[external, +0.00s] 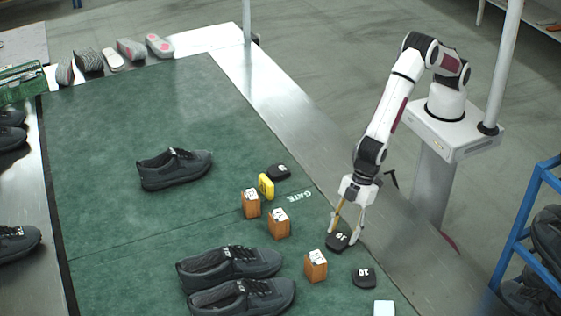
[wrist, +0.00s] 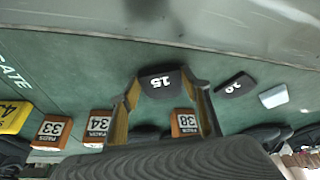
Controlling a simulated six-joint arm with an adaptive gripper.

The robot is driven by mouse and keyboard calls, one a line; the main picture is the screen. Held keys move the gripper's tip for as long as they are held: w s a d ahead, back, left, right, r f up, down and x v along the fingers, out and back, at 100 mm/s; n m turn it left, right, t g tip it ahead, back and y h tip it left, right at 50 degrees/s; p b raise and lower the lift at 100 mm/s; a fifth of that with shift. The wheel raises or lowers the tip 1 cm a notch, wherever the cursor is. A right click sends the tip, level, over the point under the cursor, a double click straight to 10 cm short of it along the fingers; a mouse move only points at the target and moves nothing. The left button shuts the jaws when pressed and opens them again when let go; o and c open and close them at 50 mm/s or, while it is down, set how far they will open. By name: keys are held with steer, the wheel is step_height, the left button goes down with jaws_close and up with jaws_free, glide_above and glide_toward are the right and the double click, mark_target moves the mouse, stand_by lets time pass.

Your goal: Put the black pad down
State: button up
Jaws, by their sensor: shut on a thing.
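The black pad marked 15 (external: 338,242) is between the fingers of my gripper (external: 346,234), at the right side of the green mat. In the wrist view the pad (wrist: 161,80) sits between both fingertips of my gripper (wrist: 165,86), with its number facing the camera. The gripper is shut on it. The pad is low over the mat or touching it; I cannot tell which. A second black pad, marked 10 (external: 364,278), lies on the mat to the lower right and also shows in the wrist view (wrist: 235,85). Another black pad (external: 278,172) lies farther back.
Three orange-brown blocks (external: 280,223) and a yellow tag (external: 266,187) stand left of the gripper. Dark shoes (external: 232,264) rest on the green mat (external: 110,215). A white block (external: 384,308) is at the bottom. A metal strip (external: 300,125) borders the mat.

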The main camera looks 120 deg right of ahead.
steer(key=shift+f, duration=0.1)
steer(key=o, duration=1.1)
steer(key=shift+v, duration=6.1)
